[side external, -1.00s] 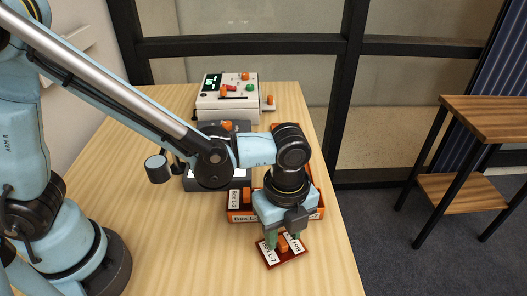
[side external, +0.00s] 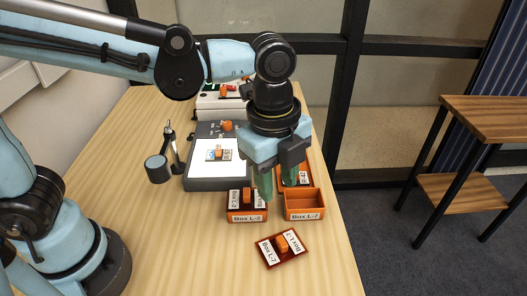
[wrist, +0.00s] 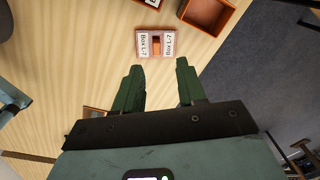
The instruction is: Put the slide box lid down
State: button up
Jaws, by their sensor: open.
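The slide box lid (side external: 269,253) is a dark red plate with an orange knob and white labels. It lies flat on the table in front of the boxes; the wrist view shows it too (wrist: 143,43), beyond my fingertips. My gripper (side external: 265,195) is open and empty, raised above the table and apart from the lid. In the wrist view its two green fingers (wrist: 158,68) stand apart with nothing between them. An open orange box (side external: 304,214) stands behind the lid, and its inside looks empty where it shows.
Box L-2 (side external: 247,217), with its lid on, stands left of the open box. Another box (side external: 295,174) is partly hidden behind my gripper. A light panel (side external: 207,172) holds a small slide. The table (side external: 180,255) is clear at the front left.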

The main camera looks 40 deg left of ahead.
jog(key=a+n+t, duration=0.6)
jog(key=a+n, duration=1.3)
jog(key=n, duration=0.1)
jog(key=shift+s+a+f+t, duration=0.25)
jog(key=shift+s+t, duration=0.05)
jog(key=shift+s, duration=0.05)
jog(key=shift+o, duration=0.5)
